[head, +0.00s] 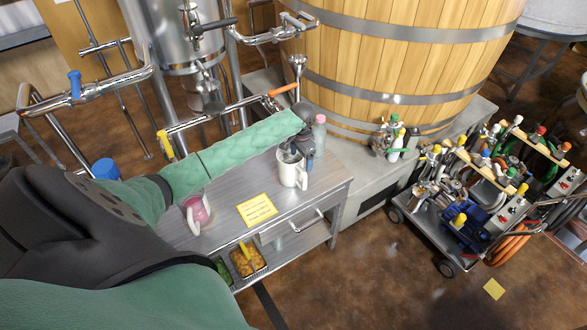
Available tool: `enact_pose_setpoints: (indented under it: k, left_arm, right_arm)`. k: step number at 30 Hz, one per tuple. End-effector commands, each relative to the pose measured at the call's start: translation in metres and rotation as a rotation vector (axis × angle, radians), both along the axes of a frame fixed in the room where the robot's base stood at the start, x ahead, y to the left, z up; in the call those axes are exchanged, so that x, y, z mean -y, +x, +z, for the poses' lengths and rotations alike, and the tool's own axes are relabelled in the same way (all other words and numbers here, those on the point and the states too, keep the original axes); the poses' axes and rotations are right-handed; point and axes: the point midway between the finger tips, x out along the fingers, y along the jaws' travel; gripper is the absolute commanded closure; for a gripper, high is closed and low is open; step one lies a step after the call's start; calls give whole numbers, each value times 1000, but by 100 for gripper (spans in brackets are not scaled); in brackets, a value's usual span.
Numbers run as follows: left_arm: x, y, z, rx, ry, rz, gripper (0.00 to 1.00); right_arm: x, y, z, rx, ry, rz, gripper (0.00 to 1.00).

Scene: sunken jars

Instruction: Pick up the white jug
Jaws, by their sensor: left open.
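The white jug (292,173) stands upright on the grey worktop near its right end, its handle toward the lower right. My left gripper (299,152), dark grey at the end of the green-sleeved arm, is open right at the top of the jug. It hides part of the jug's rim. I cannot tell whether the fingers touch the jug or reach inside it. My right gripper is not in view.
A pink mug (200,211) and a yellow note (257,210) are on the worktop (225,190). A bottle with a pink cap (319,132) stands just behind the jug. A large wooden vat (390,60) and steel pipes stand behind. A loaded cart (470,200) is at right.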

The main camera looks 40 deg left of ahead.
Motion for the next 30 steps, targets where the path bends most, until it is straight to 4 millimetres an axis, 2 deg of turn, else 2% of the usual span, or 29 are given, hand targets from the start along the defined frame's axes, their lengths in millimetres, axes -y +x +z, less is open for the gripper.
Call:
enact_pose_setpoints:
  k: [7,13,18,25,26,30]
  left_arm:
    - [1,-2,-14,-1,0,2,19]
    - [3,-4,-38,-1,-1,1,19]
    - [2,-4,-51,0,1,1,19]
    - [2,-4,-53,1,1,1,19]
    - [2,-4,-53,1,1,1,22]
    - [2,-3,-53,1,1,1,50]
  right_arm:
    - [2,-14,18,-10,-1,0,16]
    - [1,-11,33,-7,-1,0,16]
    - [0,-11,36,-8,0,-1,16]
    - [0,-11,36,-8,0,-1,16]
    - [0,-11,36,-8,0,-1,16]
    - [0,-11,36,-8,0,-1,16]
